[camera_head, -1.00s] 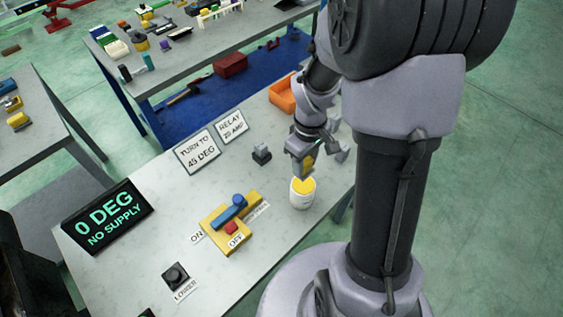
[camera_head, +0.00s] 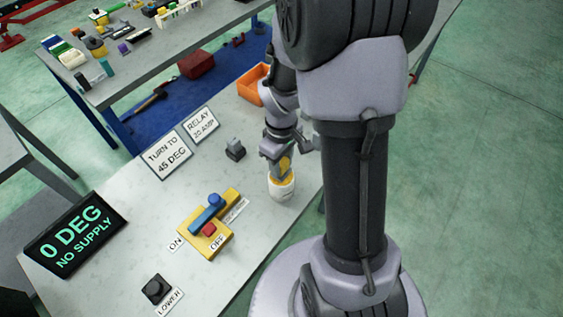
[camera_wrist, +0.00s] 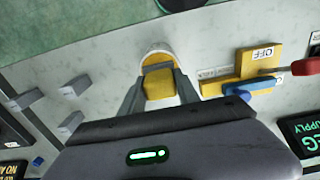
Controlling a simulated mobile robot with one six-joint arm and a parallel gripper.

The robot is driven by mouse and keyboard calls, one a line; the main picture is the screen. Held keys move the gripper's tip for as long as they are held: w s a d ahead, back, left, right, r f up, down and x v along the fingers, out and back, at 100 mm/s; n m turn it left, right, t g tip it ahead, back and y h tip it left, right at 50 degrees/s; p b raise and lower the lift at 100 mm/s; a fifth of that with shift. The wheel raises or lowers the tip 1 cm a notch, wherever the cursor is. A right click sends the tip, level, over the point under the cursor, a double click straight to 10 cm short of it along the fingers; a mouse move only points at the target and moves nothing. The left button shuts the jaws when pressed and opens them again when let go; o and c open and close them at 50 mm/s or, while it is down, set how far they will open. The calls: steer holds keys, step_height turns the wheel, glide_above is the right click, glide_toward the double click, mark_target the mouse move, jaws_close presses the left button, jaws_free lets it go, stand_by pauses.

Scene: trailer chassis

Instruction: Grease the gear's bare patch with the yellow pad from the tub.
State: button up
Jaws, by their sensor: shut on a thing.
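The white tub (camera_head: 281,190) with yellow grease inside stands on the light worktop near its right edge. My gripper (camera_wrist: 158,84) is shut on the yellow pad (camera_wrist: 159,92), which shows between its two fingers in the wrist view. In the head view the pad (camera_head: 285,163) is right at the tub's mouth; I cannot tell how far it dips into the grease. The tub's rim (camera_wrist: 148,58) shows behind the pad in the wrist view. The gear is not in sight.
A yellow switch base (camera_head: 206,243) with a blue lever (camera_head: 205,215) and red block is left of the tub. A dark block (camera_head: 235,152), signs and an orange bin (camera_head: 246,88) stand behind. The display (camera_head: 75,235) reads 0 DEG, NO SUPPLY. A black LOWER button (camera_head: 156,288) is in front.

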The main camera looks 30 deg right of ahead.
steer(key=shift+f+b, duration=0.5)
steer(key=shift+f, duration=0.1)
stand_by(1.4)
steer(key=shift+r, duration=0.1)
step_height(320, 180, up, 7)
steer(key=p, duration=0.6)
stand_by(0.4)
